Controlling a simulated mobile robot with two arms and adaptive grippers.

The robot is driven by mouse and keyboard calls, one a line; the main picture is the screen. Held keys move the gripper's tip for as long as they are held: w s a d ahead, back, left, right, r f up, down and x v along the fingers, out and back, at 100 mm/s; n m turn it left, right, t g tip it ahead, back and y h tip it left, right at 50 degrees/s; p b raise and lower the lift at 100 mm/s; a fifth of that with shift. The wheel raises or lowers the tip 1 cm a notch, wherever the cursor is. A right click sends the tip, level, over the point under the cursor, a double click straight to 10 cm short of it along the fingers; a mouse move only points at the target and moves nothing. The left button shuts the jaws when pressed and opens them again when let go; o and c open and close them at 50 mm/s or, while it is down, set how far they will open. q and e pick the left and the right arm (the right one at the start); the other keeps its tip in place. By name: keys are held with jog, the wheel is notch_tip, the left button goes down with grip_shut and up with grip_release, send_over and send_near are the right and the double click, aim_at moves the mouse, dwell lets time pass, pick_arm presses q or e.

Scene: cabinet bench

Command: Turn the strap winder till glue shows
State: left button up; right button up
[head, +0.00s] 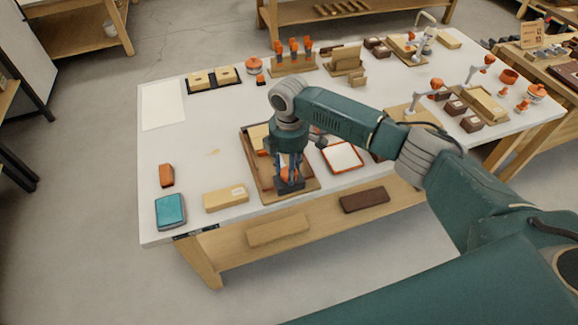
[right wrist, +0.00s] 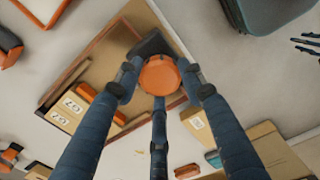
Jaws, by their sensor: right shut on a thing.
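In the right wrist view, a round orange knob (right wrist: 160,75), which I take to be the strap winder's, sits by a dark block (right wrist: 153,45) at the end of a wooden board (right wrist: 122,42). My right gripper (right wrist: 160,82) is shut on the knob, with fingers on its left, right and lower sides. In the head view my right gripper (head: 288,176) points down over the board (head: 306,185), and its fingers hide most of the knob. I cannot make out any glue.
A tan box (head: 226,199), a teal case (head: 170,211) and an orange-brown block (head: 166,175) stand to the left. An orange-rimmed tray (head: 342,157) is close on the right.

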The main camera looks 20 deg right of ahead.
jog(key=shift+s+r+m+p, duration=0.1)
jog(key=shift+r+m+p, duration=0.2)
jog(key=shift+m+p, duration=0.9)
jog(key=shift+f+m+p, duration=0.1)
jog(key=shift+m+p, duration=0.3)
jog(key=shift+m, duration=0.2)
jog(key=shift+f+m, duration=0.15)
jog(key=shift+m, duration=0.25)
pick_arm(q)
jog(key=r, duration=0.4)
jog(key=shift+a+r, duration=0.2)
jog(key=shift+a, duration=0.1)
pick_arm(e)
jog(key=o, duration=1.1)
jog(key=shift+o, duration=0.2)
notch_tip(320, 180, up, 12)
